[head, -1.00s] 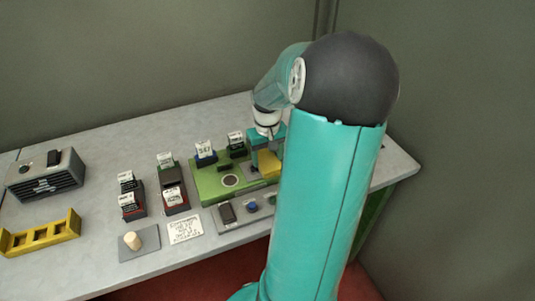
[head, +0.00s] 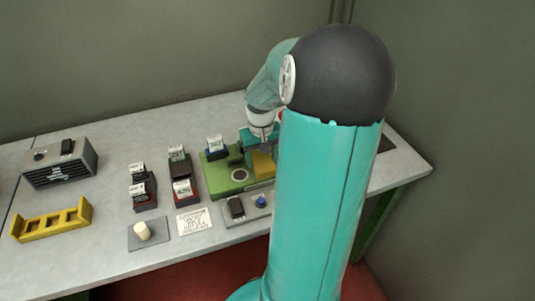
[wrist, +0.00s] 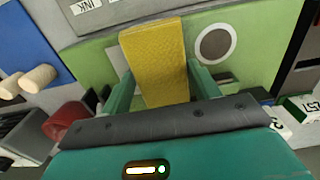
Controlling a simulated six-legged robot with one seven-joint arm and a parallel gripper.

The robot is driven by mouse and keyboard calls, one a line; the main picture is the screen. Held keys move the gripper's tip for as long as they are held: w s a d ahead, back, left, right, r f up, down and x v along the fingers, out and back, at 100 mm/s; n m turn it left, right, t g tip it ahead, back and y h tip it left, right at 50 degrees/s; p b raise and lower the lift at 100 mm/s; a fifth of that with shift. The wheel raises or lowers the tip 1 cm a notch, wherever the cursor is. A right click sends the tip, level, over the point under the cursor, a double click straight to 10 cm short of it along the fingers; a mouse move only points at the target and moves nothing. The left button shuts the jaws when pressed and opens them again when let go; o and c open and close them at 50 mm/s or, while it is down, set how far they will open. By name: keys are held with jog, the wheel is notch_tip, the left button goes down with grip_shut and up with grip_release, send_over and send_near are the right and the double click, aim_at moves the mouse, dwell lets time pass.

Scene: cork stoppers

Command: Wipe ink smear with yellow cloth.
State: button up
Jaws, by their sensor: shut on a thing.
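My gripper (head: 256,148) is shut on a yellow cloth (head: 262,162), which hangs below the fingers over the right part of a green board (head: 222,188). In the wrist view the yellow cloth (wrist: 153,50) lies between the two teal fingers of my gripper (wrist: 160,78), in front of the green board (wrist: 250,30). A grey patch shows partly behind the cloth. I cannot make out an ink smear, and the surface under the cloth is hidden.
A grey panel (head: 236,216) with a dark block and a blue knob lies before the board. Dark blocks with white tags, such as one (head: 182,192), stand to the left.

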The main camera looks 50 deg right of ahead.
jog(key=shift+w+a, duration=0.5)
jog(key=shift+a, duration=0.35)
jog(key=shift+s+d, duration=0.6)
jog(key=shift+d, duration=0.45)
jog(key=shift+s+d, duration=0.65)
jog(key=shift+d, duration=0.35)
jog(key=shift+s+d, duration=0.6)
jog(key=shift+d, duration=0.45)
jog(key=shift+r, duration=0.1)
jog(key=shift+r, duration=2.9)
notch_tip(320, 180, up, 3)
